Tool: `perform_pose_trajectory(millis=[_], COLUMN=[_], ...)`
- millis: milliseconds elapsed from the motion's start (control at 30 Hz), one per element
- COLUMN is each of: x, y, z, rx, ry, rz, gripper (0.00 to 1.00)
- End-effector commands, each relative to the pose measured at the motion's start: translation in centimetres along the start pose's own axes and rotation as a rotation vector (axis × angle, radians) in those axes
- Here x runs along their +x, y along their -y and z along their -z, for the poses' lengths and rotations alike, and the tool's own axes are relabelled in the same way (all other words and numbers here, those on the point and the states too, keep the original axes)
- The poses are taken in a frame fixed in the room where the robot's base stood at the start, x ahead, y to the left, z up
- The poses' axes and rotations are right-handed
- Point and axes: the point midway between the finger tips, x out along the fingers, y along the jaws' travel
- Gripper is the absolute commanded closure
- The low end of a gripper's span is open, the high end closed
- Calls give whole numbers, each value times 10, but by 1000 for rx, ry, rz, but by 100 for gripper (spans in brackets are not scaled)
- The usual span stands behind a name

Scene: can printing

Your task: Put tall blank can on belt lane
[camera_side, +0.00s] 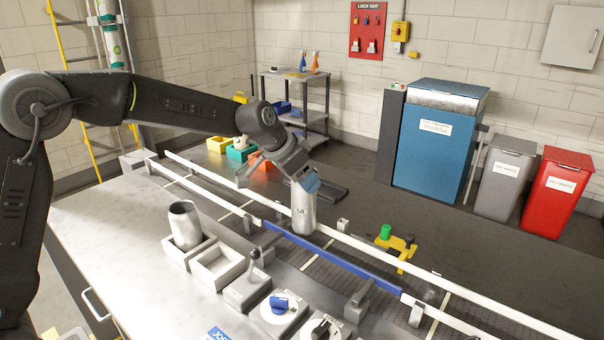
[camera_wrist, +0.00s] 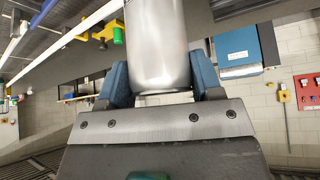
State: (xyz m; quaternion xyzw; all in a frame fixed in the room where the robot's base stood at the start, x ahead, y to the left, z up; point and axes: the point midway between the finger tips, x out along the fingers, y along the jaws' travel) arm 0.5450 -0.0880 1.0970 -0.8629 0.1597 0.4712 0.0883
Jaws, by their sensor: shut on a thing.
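My gripper (camera_side: 305,184) is shut on a tall plain silver can (camera_side: 303,212), holding it near its top end. In the side view the can is upright, with a small dark mark on its side. It is between the rails of the belt lane (camera_side: 335,272), behind the blue rail section (camera_side: 318,247). I cannot tell whether its base touches the belt. In the wrist view, the blue fingers of my gripper (camera_wrist: 160,82) are on either side of the can (camera_wrist: 157,40).
A lever box (camera_side: 252,283) and knob panels stand in front of the lane. A yellow bracket with a green top (camera_side: 392,240) is right of the can. White rails line the belt.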

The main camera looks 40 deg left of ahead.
Motion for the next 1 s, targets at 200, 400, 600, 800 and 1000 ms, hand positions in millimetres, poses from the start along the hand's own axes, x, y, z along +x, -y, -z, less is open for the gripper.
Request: perform_pose_trajectory(millis=[200,400,600,800,1000], x=[3,3,2,-3,-36], y=[0,0,0,0,0], z=[-2,-2,-2,2,6], rx=[1,1,1,1,2], ry=[0,0,0,-2,-4], rz=[0,0,0,0,2], gripper=[40,20,15,15,15])
